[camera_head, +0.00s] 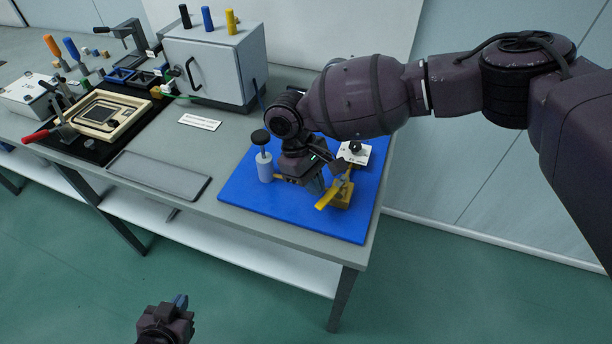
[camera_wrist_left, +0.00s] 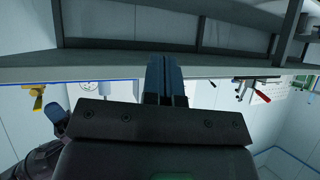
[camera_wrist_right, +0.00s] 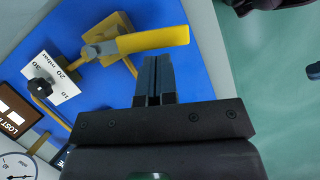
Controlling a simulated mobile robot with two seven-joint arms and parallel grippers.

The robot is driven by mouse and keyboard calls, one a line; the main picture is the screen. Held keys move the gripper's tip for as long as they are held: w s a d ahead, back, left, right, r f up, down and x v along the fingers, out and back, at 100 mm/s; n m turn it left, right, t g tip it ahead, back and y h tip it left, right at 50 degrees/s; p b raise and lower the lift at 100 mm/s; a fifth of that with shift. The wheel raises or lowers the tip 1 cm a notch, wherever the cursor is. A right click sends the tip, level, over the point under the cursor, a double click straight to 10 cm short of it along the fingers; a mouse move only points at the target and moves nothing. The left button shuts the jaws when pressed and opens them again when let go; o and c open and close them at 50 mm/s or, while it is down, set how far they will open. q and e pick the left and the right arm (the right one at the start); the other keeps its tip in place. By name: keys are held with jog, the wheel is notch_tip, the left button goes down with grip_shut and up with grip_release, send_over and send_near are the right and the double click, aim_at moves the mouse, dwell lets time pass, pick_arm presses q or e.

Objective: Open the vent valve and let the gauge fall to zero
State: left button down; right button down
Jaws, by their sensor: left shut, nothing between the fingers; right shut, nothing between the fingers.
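The yellow vent valve (camera_head: 340,197) stands near the front right of the blue board, and its yellow lever (camera_wrist_right: 155,41) shows in the right wrist view. My right gripper (camera_wrist_right: 155,75) is shut and empty, its fingertips just beside the lever with a small gap in that view.
The blue board (camera_head: 235,193) also carries a black-knobbed grey cylinder (camera_head: 264,165) and a white mbar card with a black knob (camera_wrist_right: 50,83). A "LOST" display (camera_wrist_right: 13,112) is near the gauge. A grey cabinet (camera_head: 213,70), flat tray (camera_head: 158,174) and red-handled clamp (camera_head: 36,136) lie leftward.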

dwell(0.3)
jog(key=shift+d, duration=0.1)
jog(key=shift+s+d+r+n+p, duration=0.2)
jog(key=shift+s+n+p, duration=0.15)
jog(key=shift+n+p, duration=0.3)
jog(key=shift+s+d+n+t+h+p, duration=0.35)
jog(key=shift+s+n+t+p, duration=0.15)
jog(key=shift+n+p, duration=0.55)
jog(key=shift+f, duration=0.25)
jog(key=shift+s+d, duration=0.1)
